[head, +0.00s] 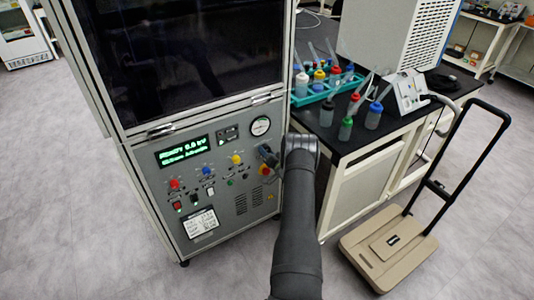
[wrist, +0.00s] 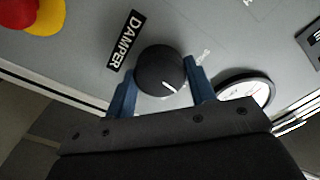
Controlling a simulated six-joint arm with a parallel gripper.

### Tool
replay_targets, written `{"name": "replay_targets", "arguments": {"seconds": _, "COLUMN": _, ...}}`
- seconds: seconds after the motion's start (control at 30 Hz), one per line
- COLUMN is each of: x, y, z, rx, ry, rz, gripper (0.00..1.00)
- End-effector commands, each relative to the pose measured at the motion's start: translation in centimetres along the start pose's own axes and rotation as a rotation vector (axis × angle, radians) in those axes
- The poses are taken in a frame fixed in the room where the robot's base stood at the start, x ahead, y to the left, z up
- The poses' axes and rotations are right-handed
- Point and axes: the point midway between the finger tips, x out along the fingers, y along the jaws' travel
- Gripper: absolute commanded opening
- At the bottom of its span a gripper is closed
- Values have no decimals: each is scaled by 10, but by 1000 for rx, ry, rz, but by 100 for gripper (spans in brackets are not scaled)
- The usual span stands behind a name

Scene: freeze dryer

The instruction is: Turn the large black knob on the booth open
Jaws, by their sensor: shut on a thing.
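The large black knob (wrist: 160,70) is round, with a white pointer line, and sits on the grey booth panel beside a black DAMPER label (wrist: 125,40). My gripper (wrist: 158,80) has blue fingers, one on each side of the knob, and is shut on it. The white pointer line points toward the lower right in the wrist view. In the head view my gripper (head: 270,158) is at the right side of the booth's control panel (head: 225,200), and the knob is mostly hidden there by the gripper and arm.
A round gauge (head: 260,126) sits above the knob and a red and yellow button (head: 265,170) below it; both are close to my gripper. A black bench (head: 375,130) with bottles stands to the right. A beige cart (head: 390,245) stands on the floor at the right.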

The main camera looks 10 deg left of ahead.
Motion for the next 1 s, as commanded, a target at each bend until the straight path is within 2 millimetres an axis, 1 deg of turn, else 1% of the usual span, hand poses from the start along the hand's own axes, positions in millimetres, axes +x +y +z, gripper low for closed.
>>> {"name": "replay_targets", "arguments": {"seconds": 0.2, "x": 0, "y": 0, "z": 1, "rx": 205, "ry": -1, "rz": 1, "gripper": 27}}
{"name": "replay_targets", "arguments": {"seconds": 0.5, "x": 0, "y": 0, "z": 1, "rx": 452, "ry": -1, "rz": 1, "gripper": 27}}
{"name": "replay_targets", "arguments": {"seconds": 0.73, "x": 0, "y": 0, "z": 1, "rx": 579, "ry": -1, "rz": 1, "gripper": 27}}
{"name": "replay_targets", "arguments": {"seconds": 1.0, "x": 0, "y": 0, "z": 1, "rx": 648, "ry": -1, "rz": 1, "gripper": 27}}
